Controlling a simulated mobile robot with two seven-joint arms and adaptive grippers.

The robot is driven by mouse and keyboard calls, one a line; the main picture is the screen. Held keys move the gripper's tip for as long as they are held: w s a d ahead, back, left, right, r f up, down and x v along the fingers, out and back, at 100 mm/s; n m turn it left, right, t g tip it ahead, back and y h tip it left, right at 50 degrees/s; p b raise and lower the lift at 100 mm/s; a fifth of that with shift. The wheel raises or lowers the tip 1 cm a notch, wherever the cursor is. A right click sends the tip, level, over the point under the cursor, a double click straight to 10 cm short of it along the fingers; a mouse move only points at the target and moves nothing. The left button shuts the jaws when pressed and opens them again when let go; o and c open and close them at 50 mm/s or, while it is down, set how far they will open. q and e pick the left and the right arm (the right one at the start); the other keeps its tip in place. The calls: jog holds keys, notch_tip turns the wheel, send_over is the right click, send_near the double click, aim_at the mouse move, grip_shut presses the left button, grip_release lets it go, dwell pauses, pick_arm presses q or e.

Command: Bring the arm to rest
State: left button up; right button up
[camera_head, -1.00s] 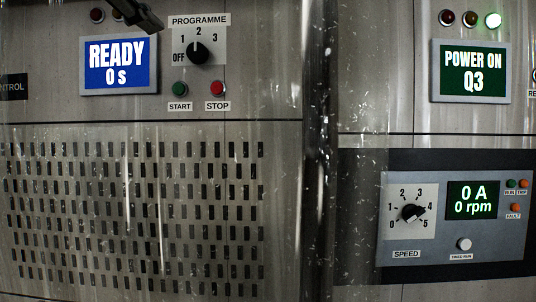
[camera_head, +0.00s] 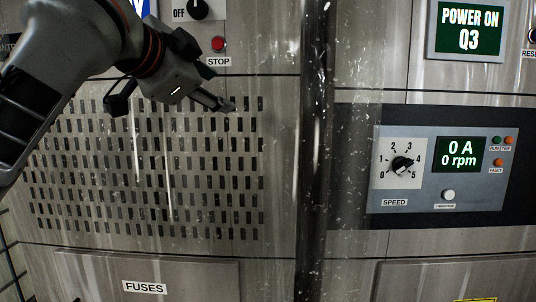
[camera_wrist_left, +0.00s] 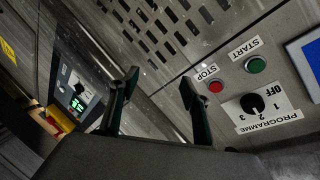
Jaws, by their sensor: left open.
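My left arm comes in from the upper left of the head view, in front of the slotted cabinet panel. Its left gripper (camera_head: 170,106) is open, with its fingers apart and nothing between them. In the left wrist view the two dark fingers of the left gripper (camera_wrist_left: 159,82) are spread, with the cabinet front beyond them. No contact with the cabinet can be made out. My right arm and gripper are not in view.
The programme dial (camera_head: 198,9) and red stop button (camera_head: 218,43) are above right of the gripper. A slotted vent panel (camera_head: 200,200) lies behind it. At right are a "POWER ON Q3" display (camera_head: 469,28) and a speed dial (camera_head: 403,165), with the display reading 0 rpm (camera_head: 461,154).

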pick_arm(q)
jog(key=w+d+f+n+g+h, duration=0.15)
jog(key=w+f, duration=0.25)
jog(key=f, duration=0.8)
jog(key=w+d+f+n+g+h, duration=0.15)
jog(key=w+f, duration=0.25)
jog(key=f, duration=0.9)
notch_tip(320, 180, down, 20)
jog(key=s+a+n, duration=0.1)
jog(key=s+n, duration=0.1)
jog(key=n, duration=0.1)
jog(key=s+a+f+n+y, duration=0.1)
jog(key=s+f, duration=0.2)
jog(key=f, duration=0.3)
jog(key=s+a+f+n+y, duration=0.1)
jog(key=s+a+f, duration=0.1)
jog(key=f, duration=0.4)
jog(key=s+a+f+n+y, duration=0.1)
jog(key=s+a+f, duration=0.3)
jog(key=s+f, duration=0.7)
jog(key=s+a+f+n+y, duration=0.1)
jog(key=s+a+f, duration=0.4)
jog(key=s+f, duration=0.7)
jog(key=s+y, duration=0.1)
jog(key=s, duration=0.2)
jog(key=shift+g, duration=0.3)
jog(key=shift+s+a+f, duration=0.1)
